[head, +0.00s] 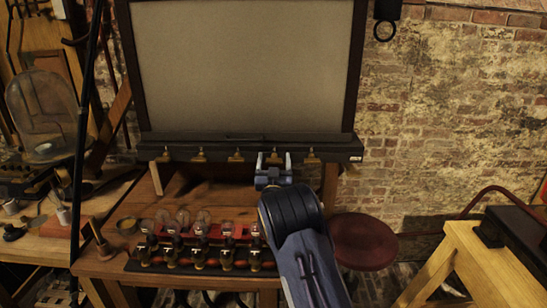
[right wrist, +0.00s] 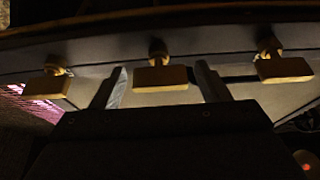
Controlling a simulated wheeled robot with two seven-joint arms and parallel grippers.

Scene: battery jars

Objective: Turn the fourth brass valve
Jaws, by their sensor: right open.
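A row of several brass valves hangs along the dark rail under the big framed panel. In the head view the fourth valve from the left (head: 274,157) is partly hidden by my right gripper (head: 273,163). The third valve (head: 236,156) and the fifth valve (head: 311,156) stand clear on either side. In the right wrist view a valve with a flat bar handle (right wrist: 160,77) shows between and just beyond my two open fingers (right wrist: 160,85). I see no finger touching it. Its handle lies crosswise, like its neighbours'. My left gripper is out of view.
A wooden bench (head: 110,268) below bears a row of several jars with dark and brass fittings (head: 200,240). A round red stool (head: 363,241) stands to the right of my right arm. A wooden trestle (head: 470,265) stands further right. The brick wall is behind.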

